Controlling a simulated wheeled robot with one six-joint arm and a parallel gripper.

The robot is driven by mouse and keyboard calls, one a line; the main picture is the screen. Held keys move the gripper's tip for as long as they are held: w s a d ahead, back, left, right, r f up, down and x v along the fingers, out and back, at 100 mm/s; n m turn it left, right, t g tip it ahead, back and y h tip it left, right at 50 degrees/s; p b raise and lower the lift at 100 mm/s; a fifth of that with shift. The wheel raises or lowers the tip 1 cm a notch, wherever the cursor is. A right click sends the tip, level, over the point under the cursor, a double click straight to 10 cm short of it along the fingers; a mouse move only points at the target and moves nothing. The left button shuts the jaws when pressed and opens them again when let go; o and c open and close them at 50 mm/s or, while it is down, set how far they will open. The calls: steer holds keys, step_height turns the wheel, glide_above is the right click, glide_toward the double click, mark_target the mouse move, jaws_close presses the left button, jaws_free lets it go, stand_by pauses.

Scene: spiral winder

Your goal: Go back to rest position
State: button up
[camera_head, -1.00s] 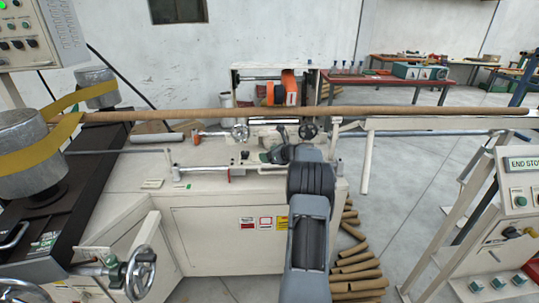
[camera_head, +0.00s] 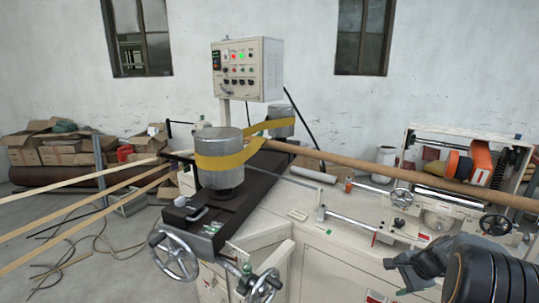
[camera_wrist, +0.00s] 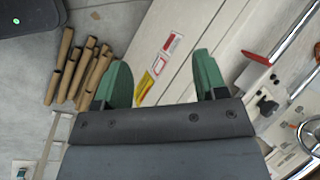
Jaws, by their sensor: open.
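My gripper shows in the wrist view (camera_wrist: 162,85), with its two green fingers spread wide apart and nothing between them. Beyond the fingers is the cream front panel of the winder (camera_wrist: 175,75), with red and yellow labels on it. In the head view my dark arm reaches in from the lower right corner, in front of the winder body (camera_head: 325,255). The fingertips cannot be made out there. A long brown paper tube (camera_head: 390,172) runs across the top of the machine, and a yellow belt (camera_head: 225,162) wraps the metal drums.
Several cut tubes (camera_wrist: 75,70) lie on the floor beside the machine. A control box (camera_head: 247,70) stands behind the drums. Handwheels (camera_head: 175,256) stick out at the front. Paper strips (camera_head: 90,212) come in from the left, above loose cables on the floor. Cardboard boxes (camera_head: 65,150) stand at the back left.

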steer(key=s+a+r+n+h, duration=0.1)
steer(key=s+a+r+n, duration=0.2)
steer(key=s+a+n, duration=0.2)
steer(key=s+a+r+n+h+p, duration=0.1)
steer(key=s+a+r+n, duration=0.3)
steer(key=s+a, duration=0.3)
steer(key=s+a+r+n+h, duration=0.1)
steer(key=s+a+r+n, duration=0.2)
steer(key=s+a+n, duration=0.3)
steer(key=a+n, duration=0.1)
steer(key=a, duration=0.2)
steer(key=shift+a+r+g+h+p, duration=0.2)
steer(key=shift+r+g+h+p, duration=0.1)
